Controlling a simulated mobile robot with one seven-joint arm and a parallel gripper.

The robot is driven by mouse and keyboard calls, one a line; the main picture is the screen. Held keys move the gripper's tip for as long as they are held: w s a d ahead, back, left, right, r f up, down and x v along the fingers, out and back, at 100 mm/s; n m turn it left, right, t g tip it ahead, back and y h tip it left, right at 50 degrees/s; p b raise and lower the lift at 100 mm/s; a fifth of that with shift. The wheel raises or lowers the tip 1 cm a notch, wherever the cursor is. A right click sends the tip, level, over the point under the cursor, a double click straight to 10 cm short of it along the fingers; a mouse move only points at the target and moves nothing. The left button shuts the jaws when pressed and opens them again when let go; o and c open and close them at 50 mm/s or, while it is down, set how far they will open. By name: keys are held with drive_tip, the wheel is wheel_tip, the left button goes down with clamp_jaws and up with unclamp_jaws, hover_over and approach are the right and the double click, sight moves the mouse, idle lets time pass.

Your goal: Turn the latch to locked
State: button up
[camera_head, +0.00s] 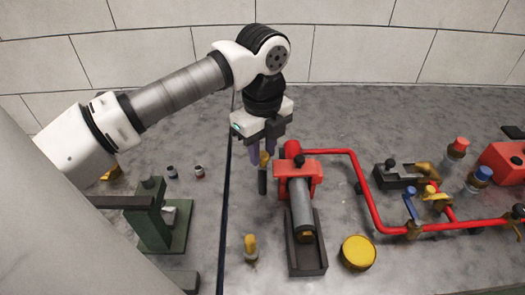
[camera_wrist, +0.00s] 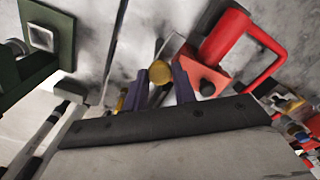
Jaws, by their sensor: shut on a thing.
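My gripper (camera_head: 263,151) points down left of the red bracket, its purple fingers shut on a small brass-topped piece (camera_head: 264,159). A dark upright cylinder (camera_head: 262,182) shows just below that piece; I cannot tell whether they are joined. In the wrist view the round brass top (camera_wrist: 160,72) sits between the fingertips (camera_wrist: 160,86). No part is clearly marked as the latch. A black knob (camera_head: 299,160) stands on the red bracket (camera_head: 313,170) over a grey cylinder, and another black knob (camera_head: 391,163) tops a grey block (camera_head: 396,178). Neither is touched.
A red pipe (camera_head: 366,195) with blue and yellow valve handles runs right. A grey tray (camera_head: 307,265), a yellow round cap (camera_head: 358,252) and a brass-topped peg (camera_head: 250,247) stand in front. A green fixture (camera_head: 160,225) is left. Bare bench lies behind.

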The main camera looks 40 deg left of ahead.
sight(263, 155)
drive_tip(key=m+b, duration=0.3)
drive_tip(key=shift+f, duration=0.2)
drive_tip(key=m+b, duration=0.2)
drive_tip(key=m, duration=0.3)
drive_tip(key=shift+b, duration=0.35)
drive_tip(key=m+b, duration=0.1)
drive_tip(key=m, duration=0.3)
drive_tip(key=shift+r+b, duration=0.15)
drive_tip(key=shift+b, duration=0.15)
drive_tip(key=m+b, duration=0.1)
drive_tip(key=m, duration=0.3)
drive_tip(key=shift+m, duration=0.3)
drive_tip(key=o, duration=1)
drive_tip(key=shift+r, duration=0.1)
wheel_tip(263, 155, up, 14)
drive_tip(key=p, duration=1)
